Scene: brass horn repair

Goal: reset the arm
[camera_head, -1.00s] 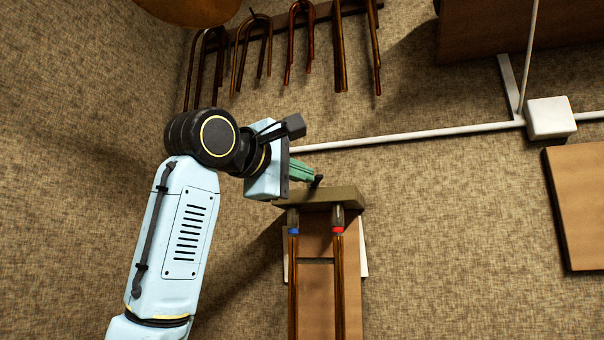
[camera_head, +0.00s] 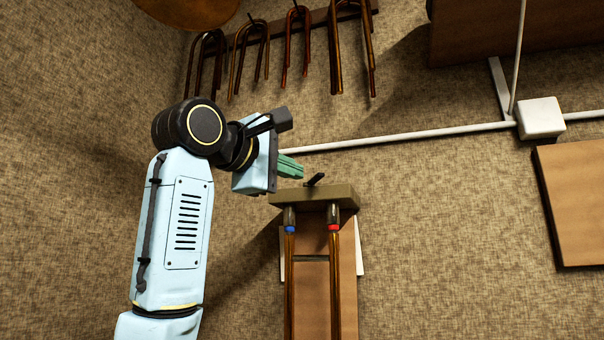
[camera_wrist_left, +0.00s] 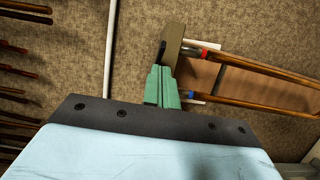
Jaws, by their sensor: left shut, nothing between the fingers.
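My left gripper (camera_head: 290,167) has green fingers that are shut with nothing between them. It is in the middle of the head view, just above the left part of a grey-brown block (camera_head: 318,197) with a small black lever (camera_head: 315,180) on top. In the left wrist view the green fingers (camera_wrist_left: 162,84) point toward the same block (camera_wrist_left: 173,45); whether they touch it is hard to tell there. Two brass tubes (camera_head: 335,285) run down from the block, one with a blue band (camera_head: 289,229) and one with a red band (camera_head: 333,227). My right gripper is not in view.
Several bent brass tubes (camera_head: 246,55) hang from a wooden rail at the top. A white pipe (camera_head: 400,138) runs across to a white box (camera_head: 540,118). A brown board (camera_head: 575,200) is at the right. Carpet-like surface between them is clear.

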